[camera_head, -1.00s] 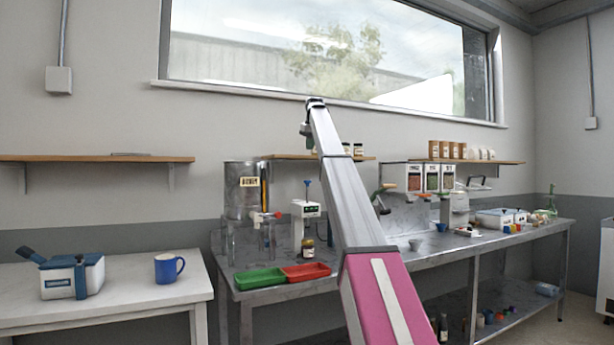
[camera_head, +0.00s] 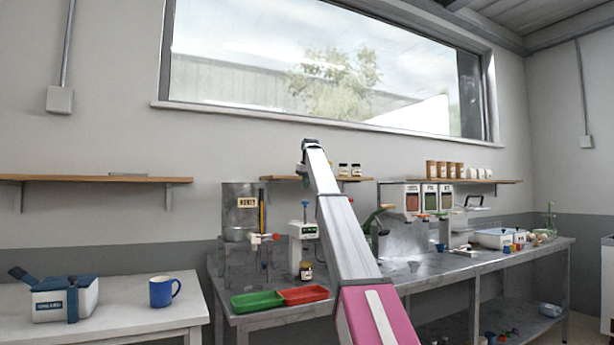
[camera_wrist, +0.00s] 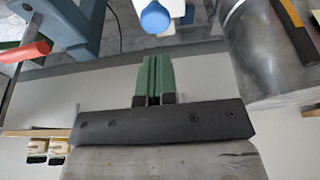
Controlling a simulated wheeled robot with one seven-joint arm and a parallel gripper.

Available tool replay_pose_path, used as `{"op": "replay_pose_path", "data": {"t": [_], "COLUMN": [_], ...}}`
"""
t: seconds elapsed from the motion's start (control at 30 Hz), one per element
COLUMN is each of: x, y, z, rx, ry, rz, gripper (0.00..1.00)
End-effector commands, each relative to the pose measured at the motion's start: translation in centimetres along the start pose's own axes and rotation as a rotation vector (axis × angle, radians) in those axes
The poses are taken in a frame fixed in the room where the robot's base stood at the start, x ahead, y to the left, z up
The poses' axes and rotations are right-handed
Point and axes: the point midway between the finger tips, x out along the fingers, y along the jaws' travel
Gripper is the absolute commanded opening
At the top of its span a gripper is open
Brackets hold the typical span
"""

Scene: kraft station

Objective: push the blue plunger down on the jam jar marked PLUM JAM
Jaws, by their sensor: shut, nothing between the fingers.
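The blue plunger (camera_head: 306,205) stands up on top of a white dispenser (camera_head: 303,232) with a dark green panel. A small jar (camera_head: 306,270) with a yellowish lid and pale label stands upright below it on the bench. Its lettering is too small to read. In the wrist view the round blue plunger top (camera_wrist: 155,18) shows at the upper edge, just past my green fingertips (camera_wrist: 153,62). My gripper is shut and empty, and looks apart from the plunger. In the head view my fingers cannot be made out.
The steel honey tank (camera_head: 241,212) stands left of the dispenser. Green (camera_head: 257,302) and red (camera_head: 305,295) trays lie in front on the steel bench. A shelf with jars (camera_head: 343,170) is behind my arm. The blue mug (camera_head: 161,292) is on the left table.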

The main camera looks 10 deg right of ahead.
Motion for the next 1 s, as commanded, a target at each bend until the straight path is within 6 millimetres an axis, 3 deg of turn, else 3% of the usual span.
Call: {"op": "replay_pose_path", "data": {"t": [0.1, 0.3, 0.83, 1.0], "x": [2.1, 4.4, 5.2, 6.9], "y": [0.0, 0.0, 0.1, 0.0], "z": [0.4, 0.9, 1.1, 1.8], "rx": [0.0, 0.0, 0.0, 0.0], "ry": [-0.001, -0.001, 0.0, 0.0], "rz": [0.0, 0.0, 0.0, 0.0], "gripper": [0.0, 0.0, 0.0, 0.0]}}
